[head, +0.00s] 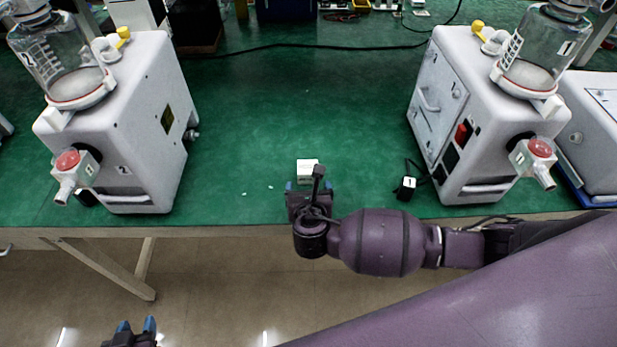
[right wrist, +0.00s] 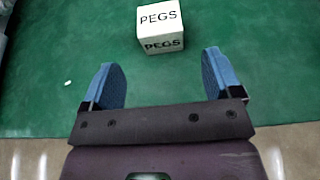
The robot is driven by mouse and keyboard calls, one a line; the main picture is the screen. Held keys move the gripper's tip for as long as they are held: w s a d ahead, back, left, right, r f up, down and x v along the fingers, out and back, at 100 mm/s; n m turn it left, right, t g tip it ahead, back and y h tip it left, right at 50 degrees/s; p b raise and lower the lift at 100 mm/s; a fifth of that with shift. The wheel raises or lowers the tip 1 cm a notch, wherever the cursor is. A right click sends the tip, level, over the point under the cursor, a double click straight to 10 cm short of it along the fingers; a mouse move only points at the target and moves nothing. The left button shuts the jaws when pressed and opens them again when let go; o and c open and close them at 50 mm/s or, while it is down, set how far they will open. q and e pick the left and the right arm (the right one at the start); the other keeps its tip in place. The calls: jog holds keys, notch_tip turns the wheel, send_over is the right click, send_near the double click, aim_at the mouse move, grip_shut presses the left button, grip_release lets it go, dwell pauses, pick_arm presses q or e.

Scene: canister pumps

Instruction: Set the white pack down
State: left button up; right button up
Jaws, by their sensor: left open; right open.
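The white pack (head: 307,168) is a small white box resting on the green table near its front edge. In the right wrist view the pack (right wrist: 161,28) shows the word PEGS on its top and front faces. My right gripper (head: 307,187) is just on the near side of the pack. In the right wrist view its blue fingers (right wrist: 164,78) are spread apart, with bare green table between them and the pack beyond their tips. My left gripper (head: 136,326) is low at the lower left, in front of the table over the floor, with its blue fingertips apart and nothing between them.
A white pump unit marked 2 (head: 130,150) stands on the left, another (head: 470,130) on the right. The green table (head: 290,100) is clear behind the pack, up to a black cable.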

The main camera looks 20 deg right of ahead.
jog(key=shift+v, duration=2.35)
jog(key=shift+s+a+f+m, duration=0.1)
jog(key=shift+s+f+m, duration=0.1)
jog(key=shift+f+m, duration=0.1)
jog(key=s+d+f+m+g+y, duration=0.25)
jog(key=s+f+m+y, duration=0.35)
jog(key=m, duration=1)
jog(key=s+d+r+m+t+h, duration=0.1)
jog(key=s+d+m+h, duration=0.1)
jog(key=s+d+m, duration=0.6)
jog(key=d+m, duration=0.3)
jog(key=m, duration=0.4)
jog(key=shift+s+d+h, duration=0.2)
jog(key=shift+d+h, duration=0.1)
jog(key=shift+d, duration=0.1)
